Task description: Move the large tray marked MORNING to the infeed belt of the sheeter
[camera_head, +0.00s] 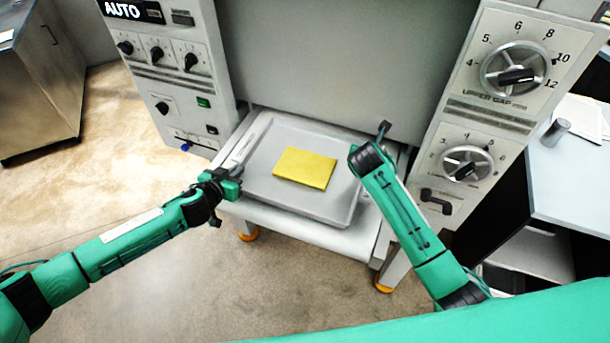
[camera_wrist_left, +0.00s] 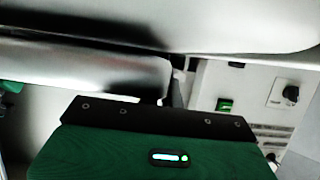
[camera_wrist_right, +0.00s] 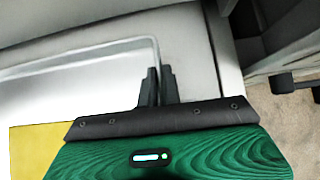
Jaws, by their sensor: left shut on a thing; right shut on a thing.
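A large grey tray (camera_head: 262,192) lies over the white infeed belt (camera_head: 300,229) at the front of the sheeter (camera_head: 325,60). A flat yellow slab (camera_head: 306,168) rests in the tray. I cannot see the MORNING mark. My left gripper (camera_head: 236,172) is shut on the tray's left edge. My right gripper (camera_head: 358,157) is shut on the tray's right edge; its fingers also show at the rim in the right wrist view (camera_wrist_right: 158,88). The gripper body partly hides that rim in the head view. I cannot tell whether the tray touches the belt.
Control panels stand on both sides: switches (camera_head: 158,53) at left, and the upper gap dial (camera_head: 515,70) at right. A side table (camera_head: 570,185) with papers and a small metal cylinder (camera_head: 556,131) is at far right. A steel cabinet (camera_head: 40,85) is at far left. Floor at left is clear.

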